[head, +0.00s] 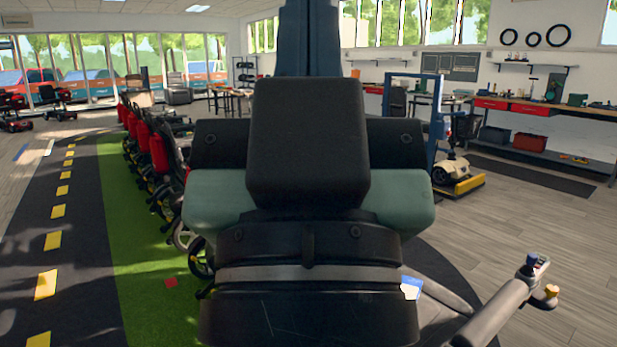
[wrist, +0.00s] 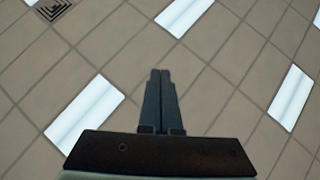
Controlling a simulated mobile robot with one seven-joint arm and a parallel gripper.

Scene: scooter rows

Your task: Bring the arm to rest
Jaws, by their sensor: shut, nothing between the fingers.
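My gripper (wrist: 160,75) shows in the wrist view with its two fingers together, pointing up at the ceiling. Nothing is held between them. In the head view my arm (head: 308,150) stands upright in the middle, close to the camera, and hides much of the room behind it. The fingertips do not show in the head view.
A row of scooters with red parts (head: 142,138) stands on a green strip (head: 130,240) at left, beside a dark lane with yellow dashes (head: 45,284). A blue frame (head: 437,130) and a workbench with red drawers (head: 510,107) stand at right. Wooden floor (head: 490,230) lies open there.

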